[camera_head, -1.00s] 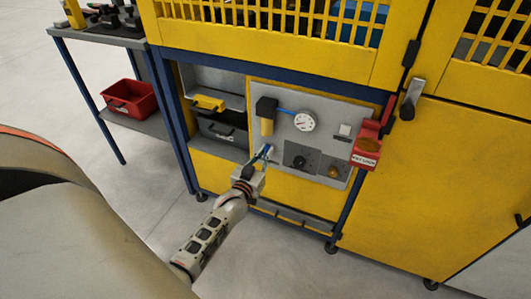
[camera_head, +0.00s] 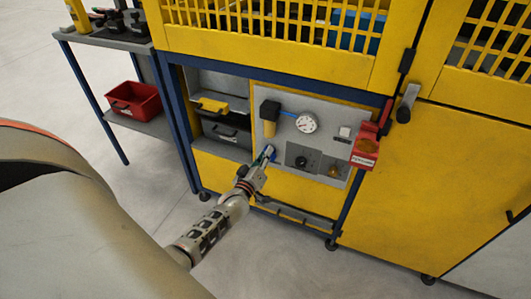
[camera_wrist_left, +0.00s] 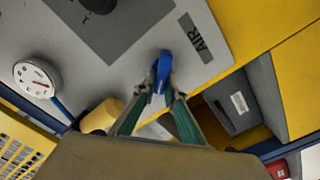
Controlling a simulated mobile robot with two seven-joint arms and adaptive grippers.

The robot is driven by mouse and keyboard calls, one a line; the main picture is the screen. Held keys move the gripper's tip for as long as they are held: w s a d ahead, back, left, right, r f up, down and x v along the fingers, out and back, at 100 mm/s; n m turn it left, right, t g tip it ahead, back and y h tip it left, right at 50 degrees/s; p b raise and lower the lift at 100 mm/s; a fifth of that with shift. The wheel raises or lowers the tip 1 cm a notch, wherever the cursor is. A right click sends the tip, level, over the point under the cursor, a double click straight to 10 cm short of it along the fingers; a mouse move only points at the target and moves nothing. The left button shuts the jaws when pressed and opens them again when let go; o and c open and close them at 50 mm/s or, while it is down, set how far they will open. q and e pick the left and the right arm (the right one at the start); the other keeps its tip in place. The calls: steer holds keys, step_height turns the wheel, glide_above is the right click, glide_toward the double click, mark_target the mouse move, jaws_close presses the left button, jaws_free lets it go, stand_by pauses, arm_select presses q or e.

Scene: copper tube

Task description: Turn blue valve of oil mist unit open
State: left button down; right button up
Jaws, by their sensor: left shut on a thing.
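The blue valve handle (camera_wrist_left: 163,66) is on the grey panel beside the AIR label in the left wrist view. My left gripper (camera_wrist_left: 160,90) is shut on the handle, with its green-sided fingers on either side of it. In the head view my left gripper (camera_head: 267,155) reaches the lower left of the grey panel (camera_head: 330,112), and a bit of the blue handle (camera_head: 274,157) shows beside its tips. My right gripper is not in view.
Above the valve are a black-and-yellow filter unit (camera_head: 269,117), a blue hose and a white gauge (camera_head: 307,123). Right of it are a dark knob plate (camera_head: 302,159) and a red lock box (camera_head: 366,150).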

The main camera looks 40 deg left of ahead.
arm_select(q)
steer(key=n, duration=0.3)
steer(key=shift+a+f, duration=0.1)
steer(key=shift+f, duration=0.1)
steer(key=n, duration=0.3)
steer(key=shift+s+a+f, duration=0.1)
steer(key=shift+f, duration=0.2)
steer(key=n, duration=0.3)
steer(key=shift+f, duration=0.15)
steer(key=shift+n, duration=0.5)
steer(key=c, duration=2.1)
jaws_free()
steer(key=v, duration=1.2)
